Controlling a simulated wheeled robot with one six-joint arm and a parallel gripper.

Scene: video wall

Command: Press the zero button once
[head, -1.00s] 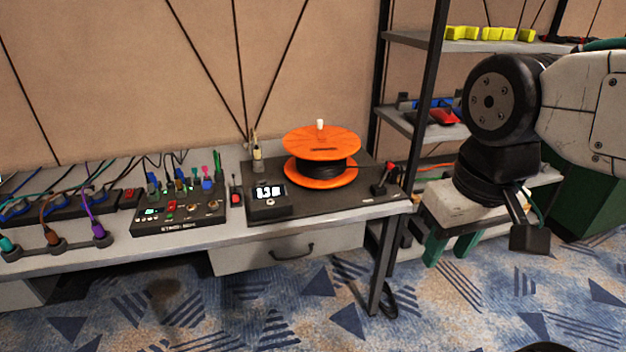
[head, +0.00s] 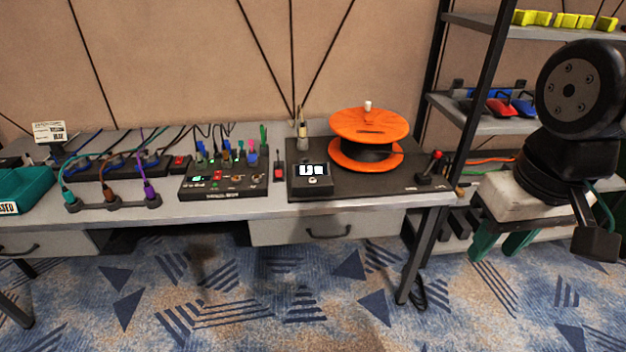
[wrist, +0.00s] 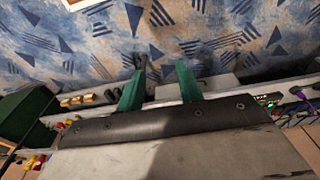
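A small black box with a lit white display (head: 312,170) sits on a dark base plate on the bench. A small pale button (head: 312,181) shows on its front below the display. The picture does not let me read whether it is marked zero. My gripper (head: 501,250) is at the right, in front of the shelf rack and well apart from the box. Its green fingers point down and stand apart. In the wrist view my gripper (wrist: 158,85) is open with nothing between the fingers.
An orange cable spool (head: 368,125) stands right of the box, with a red-knobbed lever (head: 432,168) beyond it. A control panel (head: 218,182) with switches and plugs is to the left. A drawer (head: 325,228) is below the bench top. The carpet in front is clear.

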